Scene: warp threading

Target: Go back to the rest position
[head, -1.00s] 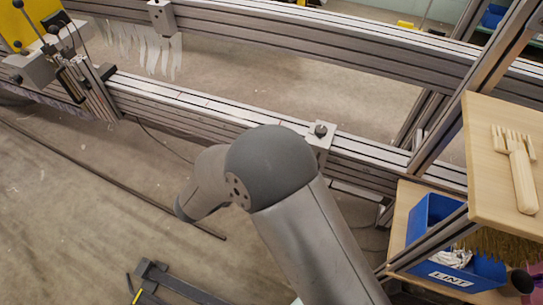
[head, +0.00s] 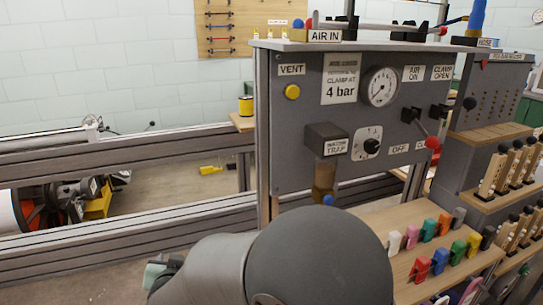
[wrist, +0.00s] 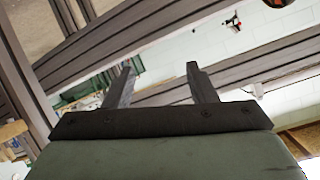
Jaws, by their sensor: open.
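My gripper (wrist: 160,85) shows in the wrist view with its two dark fingers spread apart and nothing between them. Beyond the fingers are metal rails and a pale wall, at a tilt. In the head view my grey arm fills the bottom middle, in front of the rails and the lower edge of the air panel.
A grey air panel (head: 300,110) with a gauge (head: 381,87) and levers stands close beyond my arm. A wooden shelf (head: 400,285) of coloured clips is at right, beside racks of wooden-handled tools (head: 490,175). Metal rails (head: 130,235) run across the left.

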